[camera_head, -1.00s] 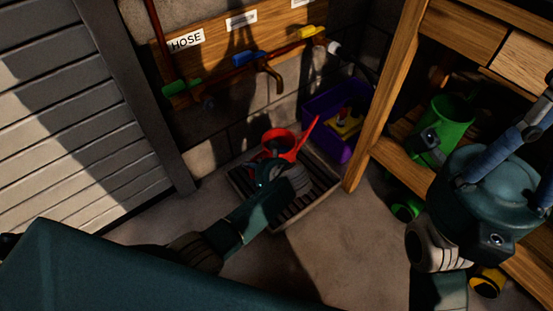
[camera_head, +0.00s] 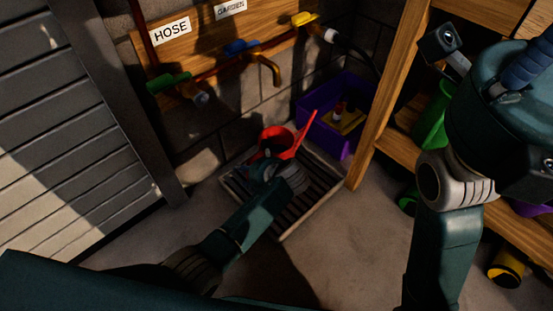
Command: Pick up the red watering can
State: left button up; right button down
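The red watering can (camera_head: 275,138) stands on the slatted drain tray (camera_head: 318,200) below the taps, with its spout (camera_head: 303,128) pointing up and right. My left arm reaches in from the lower left, and my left gripper (camera_head: 262,168) is right at the near side of the can, hiding its lower part. The fingers are dark and small, so I cannot tell whether they are open, or whether they touch the can. My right arm fills the right side of the view; its gripper does not show.
A purple bin (camera_head: 318,108) with small items stands behind the tray on the right. A wooden shelf post (camera_head: 385,90) rises beside it, with a green bucket (camera_head: 433,118) on the shelf. Taps (camera_head: 238,46) jut from the wall above. A slatted grey door (camera_head: 65,120) is left.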

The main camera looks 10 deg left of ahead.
pick_arm(q)
jog(key=c, duration=0.8)
grip_shut()
jog(key=shift+w, duration=0.1)
